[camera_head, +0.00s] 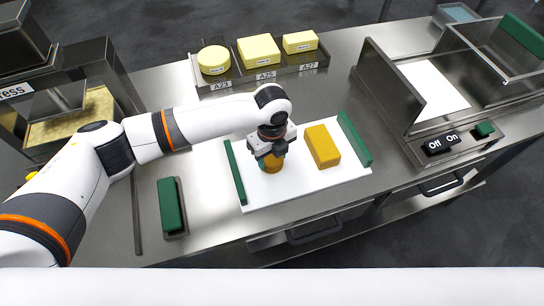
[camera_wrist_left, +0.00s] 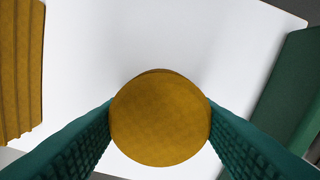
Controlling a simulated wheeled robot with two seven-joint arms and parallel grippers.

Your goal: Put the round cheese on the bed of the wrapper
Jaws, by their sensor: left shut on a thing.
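The round cheese (camera_head: 273,166) is orange-yellow and is at the white board, below my left gripper (camera_head: 268,156). My left gripper is shut on it; in the left wrist view the round cheese (camera_wrist_left: 160,120) sits between the two green ridged fingers (camera_wrist_left: 160,112). I cannot tell whether it touches the board or is slightly raised. The wrapper (camera_head: 385,85) stands at the right, with a white sheet on its bed (camera_head: 432,86) and Off and On buttons at its front. The bed is empty. My right gripper is not in view.
An orange block (camera_head: 322,147) lies on the white board (camera_head: 300,188), right of the gripper. Green rails (camera_head: 355,138) flank the board. A rack (camera_head: 262,80) of labelled pale cheeses stands behind. A green block (camera_head: 171,205) is at left, near the press (camera_head: 70,100).

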